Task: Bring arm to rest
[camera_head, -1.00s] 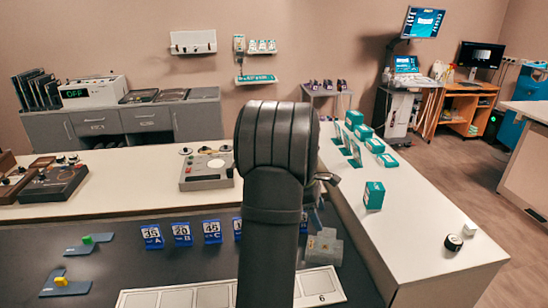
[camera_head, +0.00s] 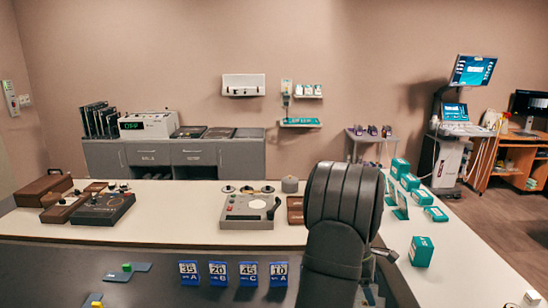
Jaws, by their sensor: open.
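My arm (camera_head: 340,215) stands up at the lower right of the middle in the head view, as a thick dark link with a ribbed rounded top. Its lower part runs out of the bottom edge. My gripper cannot be made out; the arm's own bulk hides what lies behind it. A small metallic piece (camera_head: 385,254) shows at the arm's right side; I cannot tell whether it belongs to the gripper. I see nothing held.
Blue number cards (camera_head: 218,272) stand on the dark surface left of my arm. A grey control box (camera_head: 246,211) with a handle sits on the white counter behind. Teal boxes (camera_head: 421,251) stand on the right counter.

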